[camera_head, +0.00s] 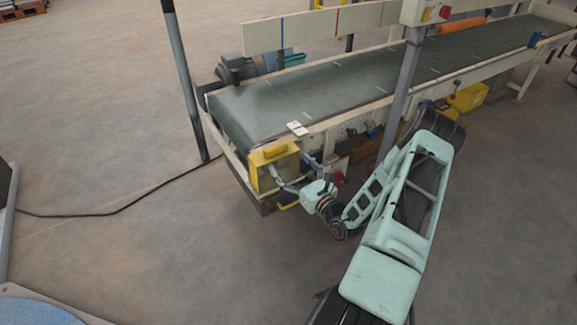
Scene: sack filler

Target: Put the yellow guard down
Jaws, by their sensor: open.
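The yellow guard (262,160) is at the near end of the conveyor (245,112), low at its front corner. It appears upright, with a raised yellow part on its top edge. My gripper (279,177) is open, with its fingers close to the right side of the guard. I cannot tell whether they touch it. The fingers are small here and partly merge with the conveyor frame behind them. A lower yellow piece (289,206) shows under my gripper; I cannot tell whether it belongs to the guard.
A small white card (297,128) lies on the conveyor's near edge. A grey post (402,85) rises beside my arm. A dark post (184,80) stands at left, with a black cable (110,213) on the floor. A yellow bin (468,97) is under the conveyor. Front-left floor is mostly clear.

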